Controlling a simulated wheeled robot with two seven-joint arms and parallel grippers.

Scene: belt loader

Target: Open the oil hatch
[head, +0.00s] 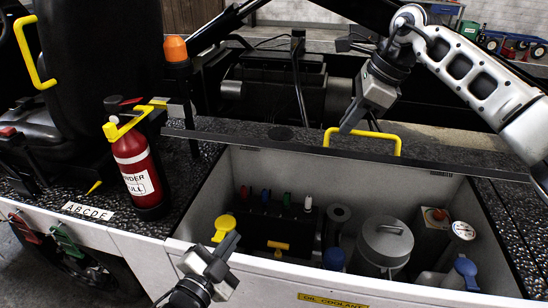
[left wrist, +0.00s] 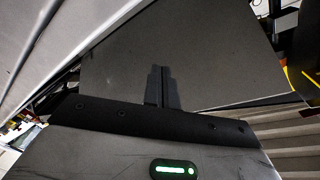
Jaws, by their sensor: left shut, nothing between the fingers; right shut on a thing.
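The oil hatch's compartment (head: 320,166) stands uncovered in the head view, with light grey walls and an "OIL COOLANT" label (head: 333,300) on its front. A dark speckled panel (head: 290,138) with a yellow handle (head: 398,142) lies along its back edge; it looks like the hatch lid, seen nearly edge-on. My right gripper (head: 348,127) is shut on the yellow handle, its fingertips partly hidden. My left gripper (head: 229,250) is shut and empty at the compartment's front left. Its closed dark fingers also show in the left wrist view (left wrist: 161,88), before a grey surface.
Inside the compartment are a grey lidded canister (head: 385,242), a yellow cap (head: 224,224), blue caps and several small coloured plugs. A red fire extinguisher (head: 137,170) stands to the left, beside the black seat (head: 100,70). Dark machinery (head: 280,85) lies behind.

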